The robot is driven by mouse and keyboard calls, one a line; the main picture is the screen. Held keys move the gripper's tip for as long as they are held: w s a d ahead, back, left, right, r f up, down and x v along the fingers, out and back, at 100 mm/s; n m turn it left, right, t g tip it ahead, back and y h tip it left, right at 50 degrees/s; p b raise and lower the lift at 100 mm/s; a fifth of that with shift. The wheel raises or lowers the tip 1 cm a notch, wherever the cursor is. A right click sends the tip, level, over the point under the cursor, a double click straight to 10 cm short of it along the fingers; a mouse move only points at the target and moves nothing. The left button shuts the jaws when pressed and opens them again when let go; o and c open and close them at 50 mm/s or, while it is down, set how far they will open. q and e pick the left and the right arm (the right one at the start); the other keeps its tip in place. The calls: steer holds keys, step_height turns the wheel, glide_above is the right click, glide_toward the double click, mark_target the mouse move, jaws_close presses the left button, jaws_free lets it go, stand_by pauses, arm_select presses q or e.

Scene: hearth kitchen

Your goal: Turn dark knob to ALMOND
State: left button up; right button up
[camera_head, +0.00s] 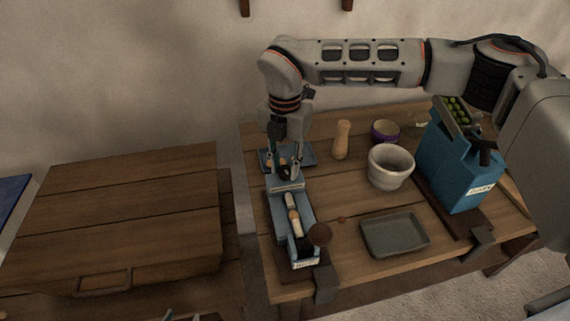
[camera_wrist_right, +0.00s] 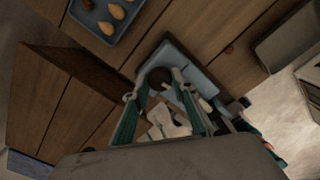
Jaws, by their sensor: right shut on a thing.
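A narrow blue device (camera_head: 275,208) stands on the left part of the wooden table, with pale labels (camera_head: 286,185) too small to read. My right gripper (camera_head: 284,166) points down at its back end. In the right wrist view the dark round knob (camera_wrist_right: 158,77) sits between the fingertips of my right gripper (camera_wrist_right: 156,84), which is shut on it. Which label the knob points to cannot be told. A brown round knob (camera_head: 320,235) is at the device's front end. Fingertips of my left gripper (camera_head: 187,317) barely show at the bottom edge; their opening is unclear.
A blue tray (camera_head: 304,152) behind the device holds almond-like pieces (camera_wrist_right: 117,11). To the right are a wooden peg (camera_head: 342,139), white bowl (camera_head: 390,165), purple bowl (camera_head: 385,131), grey tray (camera_head: 394,236) and blue canister machine (camera_head: 453,165). A wooden chest (camera_head: 120,220) stands left.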

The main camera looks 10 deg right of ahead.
mark_target(285, 169)
steer(key=m, duration=0.5)
steer(key=shift+m, duration=0.3)
steer(key=m, duration=0.4)
steer(key=shift+m, duration=0.4)
steer(key=o, duration=1.1)
step_height(285, 169, up, 12)
